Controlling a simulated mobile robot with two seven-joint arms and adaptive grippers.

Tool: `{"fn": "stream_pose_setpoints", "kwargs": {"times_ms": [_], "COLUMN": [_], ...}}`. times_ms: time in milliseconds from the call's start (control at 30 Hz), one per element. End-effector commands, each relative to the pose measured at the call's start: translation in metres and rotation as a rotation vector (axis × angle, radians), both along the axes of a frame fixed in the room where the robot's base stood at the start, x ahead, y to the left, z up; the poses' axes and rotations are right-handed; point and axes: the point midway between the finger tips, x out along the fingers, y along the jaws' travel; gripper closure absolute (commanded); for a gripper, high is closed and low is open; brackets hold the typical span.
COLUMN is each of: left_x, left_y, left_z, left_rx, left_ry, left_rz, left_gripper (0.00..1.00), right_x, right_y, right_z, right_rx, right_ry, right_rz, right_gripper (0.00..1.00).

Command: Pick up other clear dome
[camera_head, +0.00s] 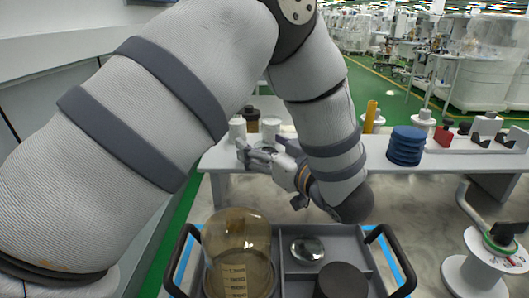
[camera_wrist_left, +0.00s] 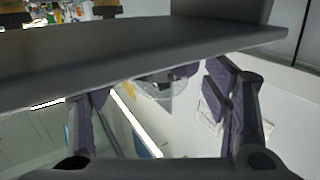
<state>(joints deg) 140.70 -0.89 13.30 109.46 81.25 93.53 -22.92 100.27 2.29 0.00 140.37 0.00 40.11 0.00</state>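A large clear dome (camera_head: 238,240), amber-tinted with printed markings, stands in the left part of a grey tray (camera_head: 282,274) in the head view. A smaller clear dome (camera_head: 307,249) lies in the tray's middle compartment. My left gripper (camera_head: 268,168) is beyond the tray, near the front of the white table, apart from both domes. Its fingers are spread in the left wrist view (camera_wrist_left: 158,108). A small see-through shape (camera_wrist_left: 163,87) shows between them there; I cannot tell what it is or whether it touches them. My right gripper is not in view.
A dark round object (camera_head: 341,281) sits in the tray's front right. The tray has black handles (camera_head: 391,250). The white table (camera_head: 420,175) behind holds blue stacked discs (camera_head: 406,146), white jars (camera_head: 237,129) and a yellow cylinder (camera_head: 370,116). A white spool (camera_head: 480,267) stands at right.

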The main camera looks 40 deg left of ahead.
Motion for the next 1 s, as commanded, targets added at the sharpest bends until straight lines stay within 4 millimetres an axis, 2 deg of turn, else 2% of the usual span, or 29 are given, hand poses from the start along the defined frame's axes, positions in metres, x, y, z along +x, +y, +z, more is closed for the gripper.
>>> {"fn": "stream_pose_setpoints", "kwargs": {"times_ms": [33, 200, 233, 500, 633, 767, 967, 1000], "left_x": [0.000, 0.000, 0.000, 0.000, 0.000, -0.003, -0.025, -0.031], "left_y": [0.000, 0.000, 0.000, 0.000, 0.000, -0.005, -0.045, -0.057], "left_z": [0.000, 0.000, 0.000, 0.001, 0.013, 0.044, 0.095, 0.100], "left_rx": [0.000, 0.000, 0.000, 0.000, 0.000, 0.000, 0.001, 0.001], "left_ry": [0.000, 0.000, 0.000, -0.001, -0.005, -0.011, -0.010, -0.006], "left_rz": [0.000, 0.000, 0.000, 0.000, 0.001, 0.000, -0.003, -0.005], "left_gripper": [0.46, 0.84, 0.87, 0.88, 0.88, 0.88, 0.88, 0.88], "right_x": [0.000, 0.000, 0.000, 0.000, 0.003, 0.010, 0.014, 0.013], "right_y": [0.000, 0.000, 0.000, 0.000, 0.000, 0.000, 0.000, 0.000], "right_z": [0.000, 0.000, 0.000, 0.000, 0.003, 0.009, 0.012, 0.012], "right_rx": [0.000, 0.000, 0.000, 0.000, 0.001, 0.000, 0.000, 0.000], "right_ry": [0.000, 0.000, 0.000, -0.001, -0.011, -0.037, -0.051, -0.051], "right_rz": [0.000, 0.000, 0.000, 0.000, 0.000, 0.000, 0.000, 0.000], "right_gripper": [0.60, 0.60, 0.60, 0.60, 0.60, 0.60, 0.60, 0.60]}}
